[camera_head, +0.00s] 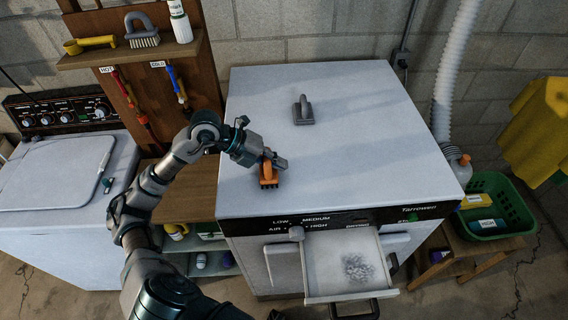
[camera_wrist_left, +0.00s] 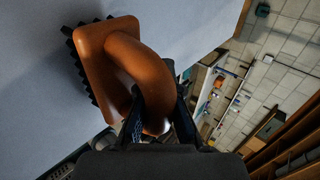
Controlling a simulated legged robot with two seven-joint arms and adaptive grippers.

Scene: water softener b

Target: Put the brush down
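An orange brush (camera_head: 268,176) with dark bristles is held by my left gripper (camera_head: 267,161) at the left front part of the white dryer top (camera_head: 345,165). In the left wrist view the orange brush (camera_wrist_left: 98,62) fills the upper left. Its curved handle passes between the dark fingers of the left gripper (camera_wrist_left: 160,115), which are shut on it. The bristles face the white surface; I cannot tell whether they touch it. My right gripper is not in view.
A grey handled tool (camera_head: 303,112) stands farther back on the dryer top; the rest is clear. An open front drawer (camera_head: 325,272) holds grey lint. A shelf (camera_head: 120,55) at upper left carries a grey brush, yellow scoop and white bottle. A green basket (camera_head: 508,212) is right.

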